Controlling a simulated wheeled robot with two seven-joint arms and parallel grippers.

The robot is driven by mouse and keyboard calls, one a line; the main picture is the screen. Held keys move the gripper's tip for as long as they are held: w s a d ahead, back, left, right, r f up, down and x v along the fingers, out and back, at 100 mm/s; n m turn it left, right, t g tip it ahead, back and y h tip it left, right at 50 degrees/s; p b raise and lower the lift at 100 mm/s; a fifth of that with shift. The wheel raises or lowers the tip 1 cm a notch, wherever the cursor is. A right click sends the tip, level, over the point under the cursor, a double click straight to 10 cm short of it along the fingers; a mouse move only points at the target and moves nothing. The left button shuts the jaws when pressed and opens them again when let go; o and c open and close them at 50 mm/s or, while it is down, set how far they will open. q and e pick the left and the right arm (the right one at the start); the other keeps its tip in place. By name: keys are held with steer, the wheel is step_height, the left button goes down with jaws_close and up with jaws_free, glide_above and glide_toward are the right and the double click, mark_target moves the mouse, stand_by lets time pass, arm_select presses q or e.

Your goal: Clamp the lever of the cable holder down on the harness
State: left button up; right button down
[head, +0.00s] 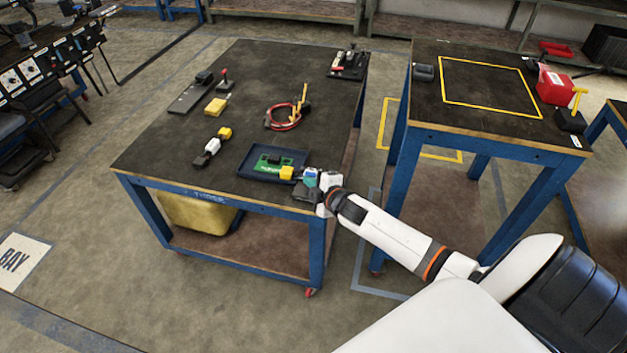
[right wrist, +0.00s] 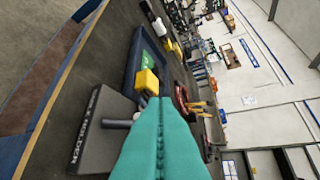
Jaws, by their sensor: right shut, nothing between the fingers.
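A dark grey block (right wrist: 100,140) with white lettering, of which "HOLDER" reads, lies at the table's near edge; in the head view it is the dark shape (head: 303,193) beside my gripper. A grey rod (right wrist: 118,123), likely its lever, sticks out toward my fingers. My right gripper (head: 310,179) is shut and empty; its teal fingers (right wrist: 160,103) hide part of the block and rod. I cannot tell whether they touch the rod. A yellow block (right wrist: 147,81) stands just beyond the fingertips; it also shows in the head view (head: 287,173). I cannot make out the harness with certainty.
A blue tray (head: 252,174) with a green board (head: 268,163) lies left of my gripper. A second table (head: 470,125) is to the right. The table's front left is bare.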

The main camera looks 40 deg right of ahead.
mark_target(312, 175)
steer(key=shift+w+d+f, duration=0.3)
steer(key=shift+w+d, duration=0.05)
steer(key=shift+d, duration=0.15)
steer(key=shift+w+d+f, duration=0.3)
steer(key=shift+d, duration=0.15)
steer(key=shift+r, duration=0.15)
steer(key=p, duration=0.2)
steer(key=shift+w+d+r+m+g+p, duration=0.2)
steer(key=shift+w+d+m+g+p, duration=0.1)
steer(key=shift+g, duration=0.1)
steer(key=shift+w+d+f, duration=0.2)
steer(key=shift+d+f, duration=0.05)
steer(key=shift+f, duration=0.15)
steer(key=shift+w+d+f, duration=0.15)
